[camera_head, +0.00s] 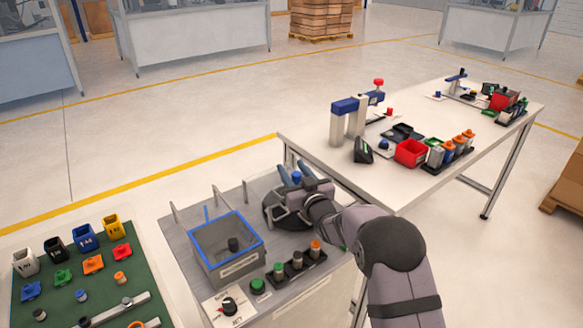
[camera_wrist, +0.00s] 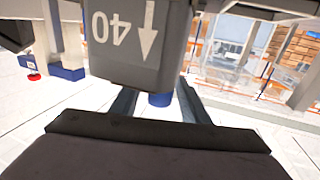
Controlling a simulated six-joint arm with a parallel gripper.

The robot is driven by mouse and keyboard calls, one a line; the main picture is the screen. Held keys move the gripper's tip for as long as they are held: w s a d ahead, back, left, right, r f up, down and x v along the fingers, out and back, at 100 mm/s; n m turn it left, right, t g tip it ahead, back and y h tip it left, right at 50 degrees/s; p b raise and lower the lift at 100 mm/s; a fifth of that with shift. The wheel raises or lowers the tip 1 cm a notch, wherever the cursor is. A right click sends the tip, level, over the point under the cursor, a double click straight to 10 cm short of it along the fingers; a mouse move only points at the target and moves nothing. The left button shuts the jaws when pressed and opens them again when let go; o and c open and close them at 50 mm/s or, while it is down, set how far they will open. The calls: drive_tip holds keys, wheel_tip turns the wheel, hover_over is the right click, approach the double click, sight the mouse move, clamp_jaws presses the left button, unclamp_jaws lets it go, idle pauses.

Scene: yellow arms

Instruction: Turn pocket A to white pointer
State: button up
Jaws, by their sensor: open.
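My gripper (camera_head: 296,169) is open over the back right of the grey workstation, its fingers on either side of a blue knob (camera_head: 296,178). The knob also shows between the fingers in the wrist view (camera_wrist: 160,99); I cannot tell whether they touch it. The wrist view is upside down. A grey body (camera_wrist: 137,45) with a white "40" and a white arrow fills its top centre and hides parts of the fingers. A dark rounded part (camera_head: 275,212) shows beside my gripper in the head view. I cannot make out a pocket marked A or identify the white pointer; my arm covers much there.
A blue-rimmed bin (camera_head: 222,262) stands left of my gripper. A black rack (camera_head: 301,267) with several cylinders and a green button (camera_head: 258,286) are in front. A green mat (camera_head: 70,270) with coloured bins lies left; a white table (camera_head: 400,200) with equipment stands behind right.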

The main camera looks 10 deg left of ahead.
drive_tip(key=shift+w+a, duration=0.25)
drive_tip(key=shift+w, duration=0.2)
clamp_jaws()
